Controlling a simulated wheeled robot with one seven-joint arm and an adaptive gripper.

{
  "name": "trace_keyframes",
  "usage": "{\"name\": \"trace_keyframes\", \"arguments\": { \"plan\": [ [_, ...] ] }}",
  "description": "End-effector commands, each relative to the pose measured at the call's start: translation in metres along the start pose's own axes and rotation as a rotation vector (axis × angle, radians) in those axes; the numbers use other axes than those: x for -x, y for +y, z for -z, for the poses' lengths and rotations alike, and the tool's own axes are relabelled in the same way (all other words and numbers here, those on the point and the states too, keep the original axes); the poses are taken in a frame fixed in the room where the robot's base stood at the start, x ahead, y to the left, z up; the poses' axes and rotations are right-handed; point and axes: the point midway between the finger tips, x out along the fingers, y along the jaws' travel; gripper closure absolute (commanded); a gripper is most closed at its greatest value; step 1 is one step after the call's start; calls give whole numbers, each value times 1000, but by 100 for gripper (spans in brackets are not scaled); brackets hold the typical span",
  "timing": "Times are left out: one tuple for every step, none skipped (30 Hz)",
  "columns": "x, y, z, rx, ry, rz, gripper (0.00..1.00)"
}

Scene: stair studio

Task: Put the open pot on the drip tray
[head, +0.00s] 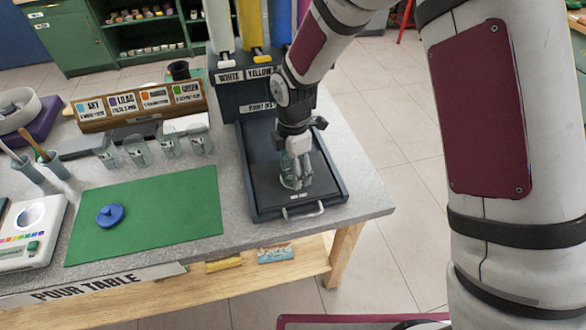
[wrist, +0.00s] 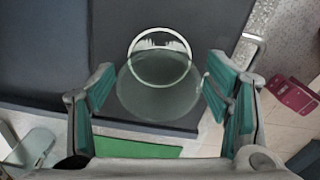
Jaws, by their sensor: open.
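The open pot is a clear glass vessel (head: 287,181) with a round rim, standing on the dark drip tray (head: 259,165) below the paint dispenser. In the wrist view the pot (wrist: 158,97) is seen from above, with no lid on it, and the dark tray surface (wrist: 45,45) around it. My gripper (head: 299,182) is low over the tray at the pot. In the wrist view its green-padded fingers (wrist: 160,92) are spread on either side of the pot, with gaps visible. The fingers partly hide the pot in the head view.
A blue lid (head: 110,215) lies on the green mat (head: 165,218). Several glass pots (head: 139,151) stand behind the mat. The paint dispenser (head: 262,97) rises behind the tray. A white scale (head: 25,237) is at the left. The table's right edge is close to the tray.

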Motion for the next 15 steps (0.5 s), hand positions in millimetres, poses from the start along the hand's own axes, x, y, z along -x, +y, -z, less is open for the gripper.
{"name": "trace_keyframes", "arguments": {
  "plan": [
    [8, 2, -1, -2, -1, -5, 29],
    [14, 2, -1, -2, -1, -5, 29],
    [21, 2, -1, -1, -1, -5, 29],
    [28, 2, -1, -1, -1, -6, 29],
    [34, 2, -1, -2, -1, -6, 29],
    [43, 2, -2, -2, -1, -6, 29],
    [49, 2, -1, -2, -1, -6, 29],
    [56, 2, -1, -2, -1, -6, 29],
    [64, 1, -1, -3, -1, -6, 29],
    [70, 1, -1, -3, -1, -5, 29],
    [75, 2, -1, -3, 0, -6, 29],
    [82, 1, -1, -2, 0, -4, 29],
    [87, 1, -1, -2, -1, -5, 29],
    [91, 1, -1, -2, -1, -5, 29],
    [96, 1, -1, -1, -1, -3, 29]
  ]
}}
